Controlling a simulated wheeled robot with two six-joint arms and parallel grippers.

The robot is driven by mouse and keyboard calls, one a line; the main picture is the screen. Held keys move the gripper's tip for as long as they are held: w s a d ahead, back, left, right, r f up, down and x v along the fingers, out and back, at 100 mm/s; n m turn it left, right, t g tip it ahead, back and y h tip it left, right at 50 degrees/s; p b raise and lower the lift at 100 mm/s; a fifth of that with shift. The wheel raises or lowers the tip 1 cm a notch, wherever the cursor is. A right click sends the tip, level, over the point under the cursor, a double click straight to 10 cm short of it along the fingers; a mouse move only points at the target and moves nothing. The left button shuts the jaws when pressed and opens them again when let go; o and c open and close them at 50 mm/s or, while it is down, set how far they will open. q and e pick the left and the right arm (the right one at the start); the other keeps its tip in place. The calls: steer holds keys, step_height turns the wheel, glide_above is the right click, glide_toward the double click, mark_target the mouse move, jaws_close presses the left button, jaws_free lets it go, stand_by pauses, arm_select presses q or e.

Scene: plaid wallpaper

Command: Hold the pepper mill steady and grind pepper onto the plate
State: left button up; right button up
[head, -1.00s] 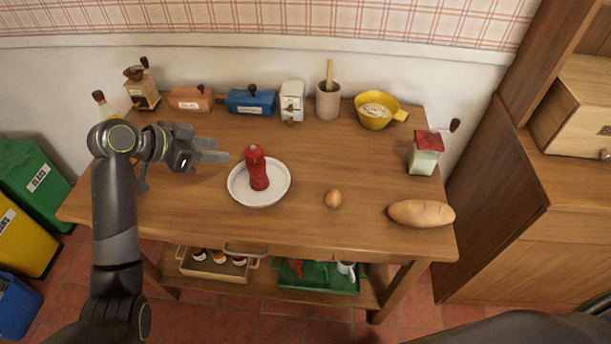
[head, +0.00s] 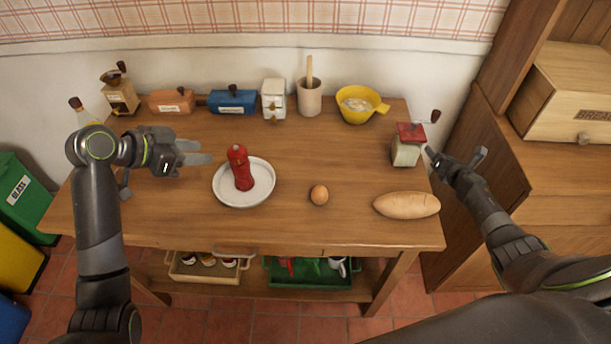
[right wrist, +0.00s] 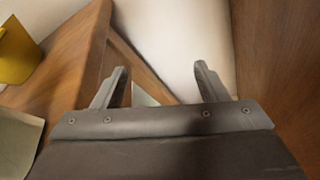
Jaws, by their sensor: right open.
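The red pepper mill (head: 239,167) stands upright on the white round plate (head: 262,190) at the left middle of the table. My left gripper (head: 205,152) is level in the air to the left of the mill, fingers pointing right towards it. Its fingers look apart with nothing between them, and it does not touch the mill. My right gripper (head: 456,154) is at the table's right edge, beside the red-topped grinder, far from the mill and plate. In the right wrist view its fingers (right wrist: 161,70) are spread and empty.
A red-topped crank grinder (head: 407,152), a bread loaf (head: 407,205) and an egg (head: 319,195) are on the table's right half. A yellow bowl (head: 352,117), mortar (head: 309,98) and several boxes line the back. A wooden cabinet (head: 490,160) stands close on the right.

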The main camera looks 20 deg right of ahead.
steer(key=w+d+r+n+t, duration=0.1)
steer(key=w+r+n+t, duration=0.1)
steer(key=w+r, duration=0.55)
steer(key=w+d+r+n+t, duration=0.15)
steer(key=w+r, duration=0.25)
steer(key=r, duration=0.6)
steer(key=w+a+r+n+t+y, duration=0.1)
steer(key=w+a+r+n, duration=0.1)
steer(key=w+a+r, duration=0.65)
steer(key=s+a+n+y, duration=0.1)
steer(key=a+n+y, duration=0.3)
steer(key=a, duration=0.7)
steer(key=n+g+y, duration=0.7)
steer(key=g+y, duration=0.1)
glide_toward(248, 170)
steer(key=x, duration=1.2)
steer(key=shift+w+a+f, duration=0.15)
steer(key=shift+w+f, duration=0.05)
steer(key=shift+f, duration=0.05)
